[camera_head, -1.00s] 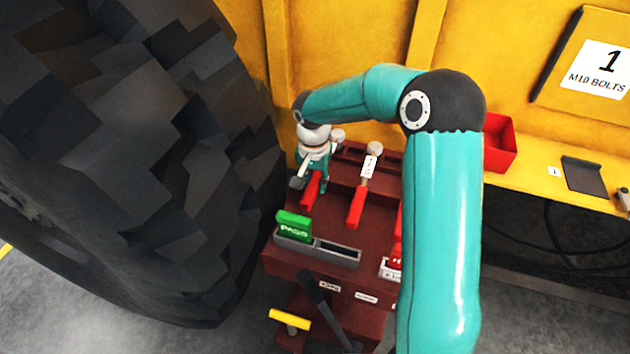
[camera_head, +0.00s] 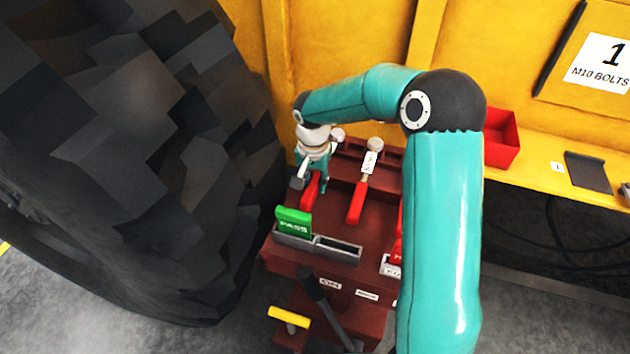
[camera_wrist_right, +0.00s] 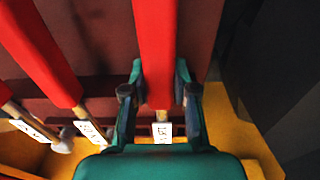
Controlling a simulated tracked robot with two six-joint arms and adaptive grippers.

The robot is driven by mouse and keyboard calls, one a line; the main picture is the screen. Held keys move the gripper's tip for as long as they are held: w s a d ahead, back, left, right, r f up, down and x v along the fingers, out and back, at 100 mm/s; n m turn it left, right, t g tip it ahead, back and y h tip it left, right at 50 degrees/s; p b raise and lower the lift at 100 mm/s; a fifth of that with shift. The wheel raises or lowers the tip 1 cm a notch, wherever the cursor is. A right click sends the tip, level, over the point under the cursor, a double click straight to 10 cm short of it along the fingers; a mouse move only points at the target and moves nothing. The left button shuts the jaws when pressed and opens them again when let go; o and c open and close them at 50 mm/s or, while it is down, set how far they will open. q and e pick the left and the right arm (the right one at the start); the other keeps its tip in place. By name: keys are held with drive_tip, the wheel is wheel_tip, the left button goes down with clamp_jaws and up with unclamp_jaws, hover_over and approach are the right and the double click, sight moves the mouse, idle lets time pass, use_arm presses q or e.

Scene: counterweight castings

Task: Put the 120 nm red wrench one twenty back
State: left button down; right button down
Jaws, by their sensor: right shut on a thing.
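My right gripper (camera_head: 322,178) is shut on a red-handled wrench (camera_head: 311,189) at the left of the dark red cart top (camera_head: 335,207). In the right wrist view the gripper (camera_wrist_right: 158,92) has its fingers on both sides of this red handle (camera_wrist_right: 155,42), near its metal shaft. A white label shows past the fingers, too small to read surely. The wrench lies along the cart top; whether it touches the surface I cannot tell. A second red wrench (camera_head: 357,200) with a white label lies to its right, and a third is partly hidden by my arm. My left gripper is not in view.
A green PASS card (camera_head: 293,221) stands in a grey tray (camera_head: 338,250) in front of the wrenches. A yellow wall (camera_head: 340,40) rises behind. A red bin (camera_head: 502,140) sits on the yellow ledge at right.

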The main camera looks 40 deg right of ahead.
idle(0.5)
drive_tip(key=c, duration=0.8)
unclamp_jaws()
drive_tip(key=shift+f, duration=0.15)
drive_tip(key=shift+s+a+r+p, duration=0.15)
drive_tip(key=shift+r+p, duration=0.85)
drive_tip(key=shift+r, duration=2.2)
drive_tip(key=shift+w+a+r+p, duration=0.1)
drive_tip(key=shift+r+p, duration=0.9)
drive_tip(key=shift+r, duration=2.15)
drive_tip(key=shift+s+a+r+p, duration=0.15)
drive_tip(key=shift+r+p, duration=0.85)
drive_tip(key=shift+r, duration=2.2)
